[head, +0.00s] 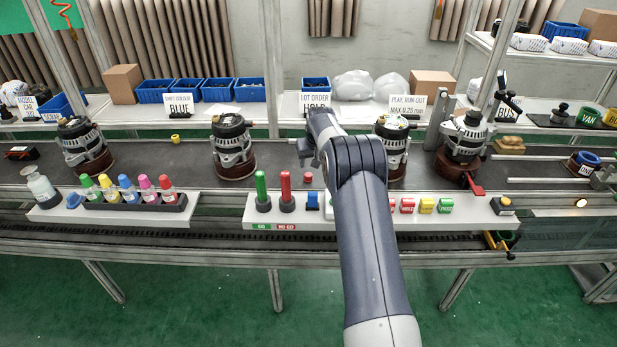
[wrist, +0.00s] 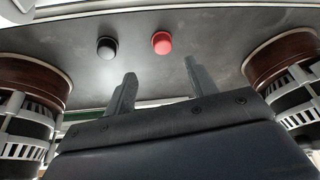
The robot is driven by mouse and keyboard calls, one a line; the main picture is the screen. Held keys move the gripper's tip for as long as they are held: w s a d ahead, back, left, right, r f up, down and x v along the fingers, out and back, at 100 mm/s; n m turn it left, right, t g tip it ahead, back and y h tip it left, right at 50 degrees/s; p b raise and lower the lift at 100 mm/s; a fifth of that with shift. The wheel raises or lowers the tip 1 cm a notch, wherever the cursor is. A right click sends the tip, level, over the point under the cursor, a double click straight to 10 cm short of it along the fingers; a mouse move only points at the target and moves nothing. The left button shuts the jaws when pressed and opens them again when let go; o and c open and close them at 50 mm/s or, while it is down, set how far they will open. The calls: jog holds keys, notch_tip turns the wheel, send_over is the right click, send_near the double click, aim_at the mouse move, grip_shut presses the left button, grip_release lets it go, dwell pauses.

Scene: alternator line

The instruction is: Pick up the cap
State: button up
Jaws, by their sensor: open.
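A small red cap (wrist: 161,42) lies on the dark belt in the wrist view, beyond and between my open fingertips. A similar black cap (wrist: 106,47) lies to its left. In the head view a small reddish cap (head: 308,177) shows on the belt just in front of my gripper (head: 305,158); I do not make out the black one there. My gripper also shows in the wrist view (wrist: 160,82), its two fingers apart with nothing between them. A small yellow cap (head: 175,138) sits farther left on the belt. Which cap the task means is unclear.
Alternators on brown bases stand left (head: 232,147) and right (head: 393,147) of my gripper. A white front ledge holds green (head: 262,190) and red (head: 286,190) plug gauges. Bottles (head: 127,188) stand at left. The belt between the alternators is mostly clear.

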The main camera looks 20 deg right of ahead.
aim_at(308, 174)
jog(key=shift+a+p+x, duration=0.15)
jog(key=shift+p+x, duration=0.4)
jog(key=shift+x, duration=1.5)
jog(key=shift+a+p+x, duration=0.15)
jog(key=shift+p+x, duration=0.4)
jog(key=shift+x, duration=1.45)
jog(key=shift+w, duration=0.1)
jog(key=c, duration=1)
